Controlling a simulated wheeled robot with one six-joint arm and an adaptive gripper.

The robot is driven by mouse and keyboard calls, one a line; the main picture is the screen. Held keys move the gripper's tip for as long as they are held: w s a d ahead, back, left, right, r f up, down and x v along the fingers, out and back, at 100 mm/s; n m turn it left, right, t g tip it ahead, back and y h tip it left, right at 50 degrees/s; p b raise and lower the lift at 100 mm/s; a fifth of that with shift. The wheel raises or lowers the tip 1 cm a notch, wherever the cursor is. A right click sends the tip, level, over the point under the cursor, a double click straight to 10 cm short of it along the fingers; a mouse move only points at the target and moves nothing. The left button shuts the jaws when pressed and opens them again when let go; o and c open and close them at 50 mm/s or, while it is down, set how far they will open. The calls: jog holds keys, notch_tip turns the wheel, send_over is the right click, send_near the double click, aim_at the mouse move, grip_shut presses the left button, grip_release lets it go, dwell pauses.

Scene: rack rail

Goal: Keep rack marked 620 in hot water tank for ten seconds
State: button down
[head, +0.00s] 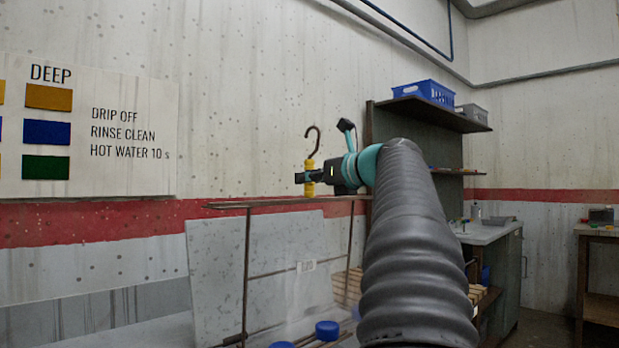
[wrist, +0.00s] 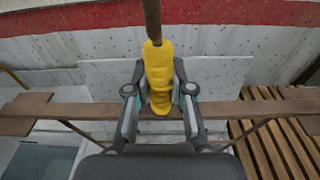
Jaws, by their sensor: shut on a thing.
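My gripper (head: 310,178) is shut on the yellow grip (head: 309,166) of a rack, below its dark hook (head: 313,142). The wrist view also shows the yellow grip (wrist: 159,75) between both fingers (wrist: 160,105). The rack's brown top bar (head: 270,202) runs level beneath the grip, with thin rods going down. The hook touches nothing that I can see. A small pale tag (head: 306,267) shows among the rods, but I cannot read a number. The rack's lower end is partly hidden by my arm. In the wrist view a grey-blue basin (wrist: 42,160) lies at lower left; its label is not visible.
A pale panel (head: 215,270) stands behind the rack. Blue round pieces (head: 327,330) show at the bottom edge. Wooden slats (wrist: 270,130) lie on the right in the wrist view. A shelf (head: 430,112) with a blue basket (head: 425,91) stands to the right. A wall sign (head: 90,125) reads "HOT WATER 10 s".

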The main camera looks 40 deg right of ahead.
notch_tip(320, 180, down, 20)
jog(key=b, duration=1.3)
jog(key=shift+r, duration=0.2)
jog(key=shift+s, duration=0.1)
dwell(5.5)
